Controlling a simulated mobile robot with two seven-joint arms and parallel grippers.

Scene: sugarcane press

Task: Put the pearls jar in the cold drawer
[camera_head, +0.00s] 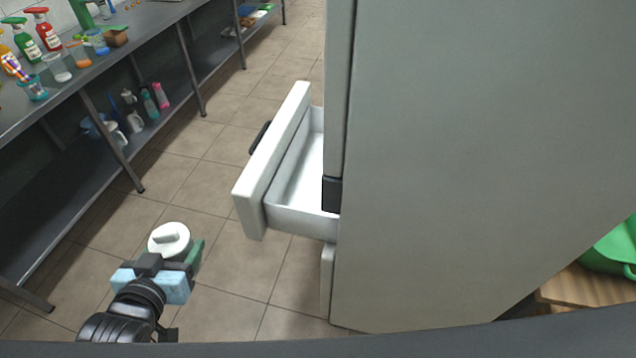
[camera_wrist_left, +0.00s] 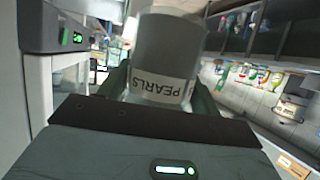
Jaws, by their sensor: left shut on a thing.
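The right gripper is in neither view.
A steel shelf table (camera_head: 150,30) with spray bottles and cups runs along the left; its lower shelf holds more bottles. A green container (camera_head: 615,250) is on a wooden surface at the right. Tiled floor lies free between table and drawer.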

